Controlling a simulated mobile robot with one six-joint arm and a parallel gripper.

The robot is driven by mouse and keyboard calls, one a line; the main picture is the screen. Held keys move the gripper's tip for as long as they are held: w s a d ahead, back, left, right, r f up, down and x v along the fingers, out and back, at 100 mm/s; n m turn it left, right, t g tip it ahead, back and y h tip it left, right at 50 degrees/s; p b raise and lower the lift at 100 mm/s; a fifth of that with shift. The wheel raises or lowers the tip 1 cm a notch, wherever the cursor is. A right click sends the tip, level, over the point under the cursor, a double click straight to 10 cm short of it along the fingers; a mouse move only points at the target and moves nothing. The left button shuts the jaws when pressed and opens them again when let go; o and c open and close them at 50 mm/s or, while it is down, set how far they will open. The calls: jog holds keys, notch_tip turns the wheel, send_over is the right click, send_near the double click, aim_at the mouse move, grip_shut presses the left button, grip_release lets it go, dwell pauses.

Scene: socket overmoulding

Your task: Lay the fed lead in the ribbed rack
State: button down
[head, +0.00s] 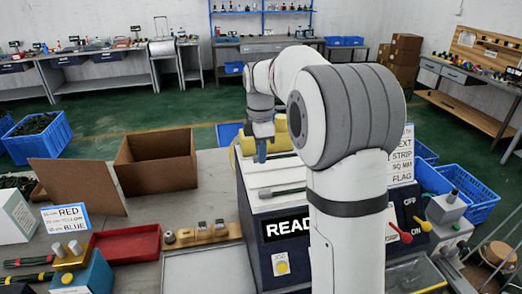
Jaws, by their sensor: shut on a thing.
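My gripper (260,149) points down over the top of the white-and-dark machine (262,175), at its far left part. It is small here and partly covered by my own wrist. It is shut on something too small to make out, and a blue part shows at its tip. I cannot pick out the fed lead for certain. A thin dark bar (283,192) lies across the machine's white top, nearer than the gripper. No rack with clear ribs shows. A wooden block (202,236) with several small fittings stands left of the machine.
Left on the bench are an open cardboard box (155,165), a brown panel (75,187), a red tray (127,245), a colour-word sign (66,218) and a blue-and-yellow device (82,272). A grey tray (203,272) lies in front. Red and yellow levers (404,236) stick out at right.

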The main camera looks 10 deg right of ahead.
aim_at(261, 179)
jog(key=shift+f+b, duration=1.9)
jog(key=shift+f, duration=1.35)
jog(key=c, duration=1.3)
grip_release()
jog(key=shift+o, duration=0.2)
